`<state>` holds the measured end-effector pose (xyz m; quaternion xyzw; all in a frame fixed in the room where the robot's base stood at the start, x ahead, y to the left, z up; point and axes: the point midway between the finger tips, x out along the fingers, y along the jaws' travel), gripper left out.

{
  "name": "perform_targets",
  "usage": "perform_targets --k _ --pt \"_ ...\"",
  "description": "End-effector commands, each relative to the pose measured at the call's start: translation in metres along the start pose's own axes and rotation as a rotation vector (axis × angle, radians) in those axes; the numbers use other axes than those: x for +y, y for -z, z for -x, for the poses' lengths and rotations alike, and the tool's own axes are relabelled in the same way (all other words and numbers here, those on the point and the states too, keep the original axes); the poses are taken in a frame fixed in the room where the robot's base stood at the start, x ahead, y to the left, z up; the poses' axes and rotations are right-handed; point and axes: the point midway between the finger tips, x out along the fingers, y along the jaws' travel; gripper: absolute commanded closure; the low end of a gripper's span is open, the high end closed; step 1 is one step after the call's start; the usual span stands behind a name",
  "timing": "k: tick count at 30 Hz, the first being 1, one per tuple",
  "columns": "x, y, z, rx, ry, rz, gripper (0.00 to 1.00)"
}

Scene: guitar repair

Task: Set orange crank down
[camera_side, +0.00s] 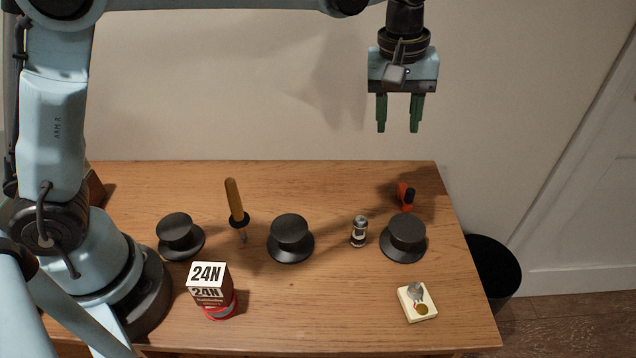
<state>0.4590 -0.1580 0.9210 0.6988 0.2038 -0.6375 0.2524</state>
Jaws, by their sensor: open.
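The orange crank (402,190) is at the back right of the wooden table, just behind the rightmost black knob-shaped stand. It looks orange with a dark part beside it, and the stand partly hides its lower end. My gripper (398,130) is open and empty, high above the back right of the table. Its green fingers point down, well apart from the crank.
Three black stands (290,238) stand in a row on the table (320,310). A black bin (497,270) is beyond the right edge.

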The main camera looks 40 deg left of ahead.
Motion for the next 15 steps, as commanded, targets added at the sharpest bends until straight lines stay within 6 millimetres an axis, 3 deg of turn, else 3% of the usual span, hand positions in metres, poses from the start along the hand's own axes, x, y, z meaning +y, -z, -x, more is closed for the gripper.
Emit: perform_targets --k 6,15 --pt "-0.063 0.004 0.026 0.096 -0.089 -0.161 0.57" --pt "-0.147 -0.01 0.03 0.27 -0.155 -0.387 0.57"
